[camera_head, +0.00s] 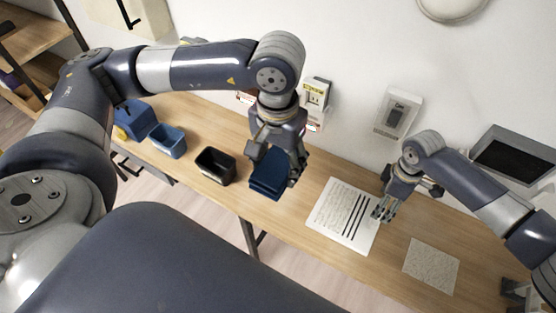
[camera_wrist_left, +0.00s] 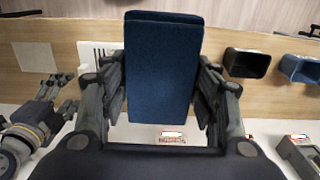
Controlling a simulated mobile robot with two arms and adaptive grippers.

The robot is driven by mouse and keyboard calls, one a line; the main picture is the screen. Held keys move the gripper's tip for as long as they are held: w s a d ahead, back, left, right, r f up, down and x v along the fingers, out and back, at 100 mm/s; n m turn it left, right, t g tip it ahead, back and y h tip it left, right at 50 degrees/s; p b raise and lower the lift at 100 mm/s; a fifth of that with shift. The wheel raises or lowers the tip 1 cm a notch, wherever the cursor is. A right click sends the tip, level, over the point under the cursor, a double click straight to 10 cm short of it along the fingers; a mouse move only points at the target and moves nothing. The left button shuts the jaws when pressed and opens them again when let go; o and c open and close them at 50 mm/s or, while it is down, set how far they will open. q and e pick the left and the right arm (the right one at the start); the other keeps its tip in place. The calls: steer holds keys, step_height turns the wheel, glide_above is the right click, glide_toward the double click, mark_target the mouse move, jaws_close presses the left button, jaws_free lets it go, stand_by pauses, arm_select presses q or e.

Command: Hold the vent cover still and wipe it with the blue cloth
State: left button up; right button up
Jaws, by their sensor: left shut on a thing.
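The vent cover (camera_head: 328,212) is a white panel with several dark slots, lying flat on the table. Its slotted part also shows in the left wrist view (camera_wrist_left: 97,50), partly hidden behind my left gripper. The blue cloth (camera_head: 264,185) is a dark blue folded pad, left of the vent cover. My left gripper (camera_wrist_left: 163,95) is shut on the cloth, with a finger at each side, and holds it above the table's front edge. My right gripper (camera_head: 382,212) is at the right edge of the vent cover, fingers apart and pointing down; whether it touches the cover I cannot tell.
A black bin (camera_head: 214,167) and a blue bin (camera_head: 168,141) stand left of the cloth. A speckled sheet (camera_head: 431,265) lies right of the vent cover. Small boxes (camera_head: 316,95) and a white wall unit (camera_head: 398,112) are at the back. The wooden table (camera_head: 300,190) is bare between cloth and cover.

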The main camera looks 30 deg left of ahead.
step_height(320, 180, down, 12)
steer(key=b, duration=1.1)
steer(key=shift+w, duration=0.1)
steer(key=shift+r, duration=0.1)
steer(key=c, duration=1.5)
steer(key=o, duration=1.5)
steer(key=shift+r+p, duration=0.95)
